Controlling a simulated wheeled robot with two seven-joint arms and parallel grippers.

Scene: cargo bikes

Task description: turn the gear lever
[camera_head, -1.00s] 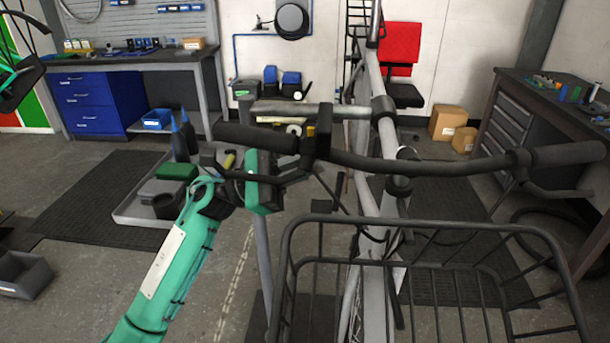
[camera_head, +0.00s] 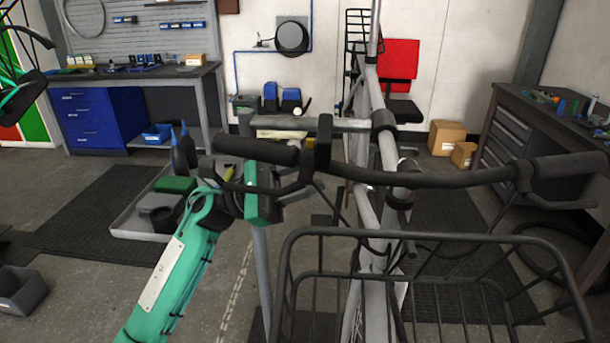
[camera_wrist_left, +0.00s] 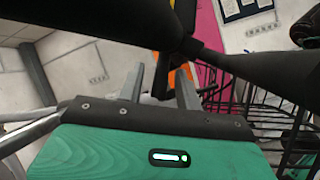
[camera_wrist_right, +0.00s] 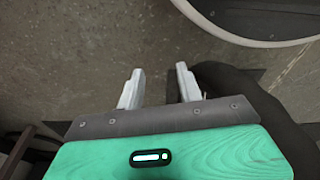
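The cargo bike's black handlebar (camera_head: 440,177) runs across the head view, with its left grip (camera_head: 255,150) ending at the left. A small upright black part (camera_head: 322,142) on the bar just inside that grip may be the gear lever; I cannot tell for sure. My left gripper (camera_head: 290,192) is just below the left grip and its brake lever. In the left wrist view its two fingers (camera_wrist_left: 160,88) are apart, with the dark bar crossing close beyond them. I cannot see anything held. My right gripper (camera_wrist_right: 158,88) is open and empty above the floor; it is out of the head view.
A black wire basket (camera_head: 430,245) is at the front of the bike, right of my left arm. A grey tray (camera_head: 140,228) with bottles and boxes stands on the floor at left. A workbench (camera_head: 540,115) stands at right. Part of a round rim (camera_wrist_right: 250,35) shows in the right wrist view.

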